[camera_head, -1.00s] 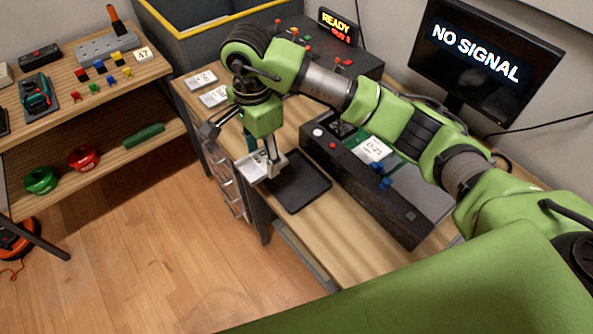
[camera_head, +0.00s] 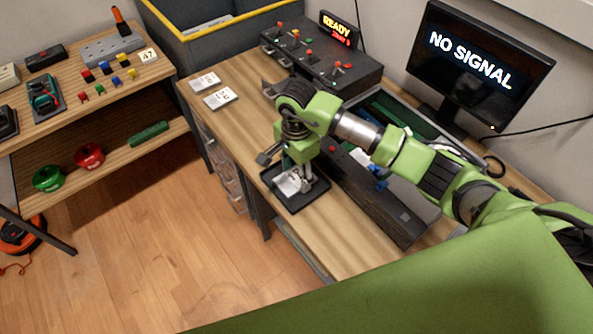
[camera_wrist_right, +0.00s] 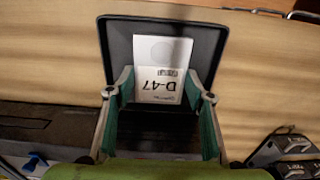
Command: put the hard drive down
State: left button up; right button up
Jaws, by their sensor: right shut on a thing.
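The hard drive (camera_head: 287,183) is a flat pale piece, seen over the black tray (camera_head: 292,205) near the desk's front edge. In the right wrist view the hard drive (camera_wrist_right: 161,68) shows a white label reading D-47, upside down, within the outline of the dark tray (camera_wrist_right: 221,38). My right gripper (camera_head: 304,184) points down and is shut on the drive. Its fingers (camera_wrist_right: 162,90) flank the drive's near end in the wrist view. I cannot tell whether the drive touches the tray floor. My left gripper is not in view.
A long black open unit (camera_head: 375,205) lies right of the tray. Two white labelled pieces, one here (camera_head: 221,97), lie on the desk at the back left. A black switch box (camera_head: 320,58) and a NO SIGNAL monitor (camera_head: 480,65) stand behind. Bare desk (camera_head: 240,125) lies left of my gripper.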

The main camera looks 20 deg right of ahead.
aim_at(296, 177)
jog(key=shift+f, duration=0.1)
jog(key=o, duration=1.3)
jog(key=shift+r, duration=0.25)
notch_tip(296, 177, up, 12)
jog(key=b, duration=0.2)
jog(key=shift+f+b, duration=0.1)
jog(key=shift+b, duration=0.3)
jog(key=shift+f, duration=0.1)
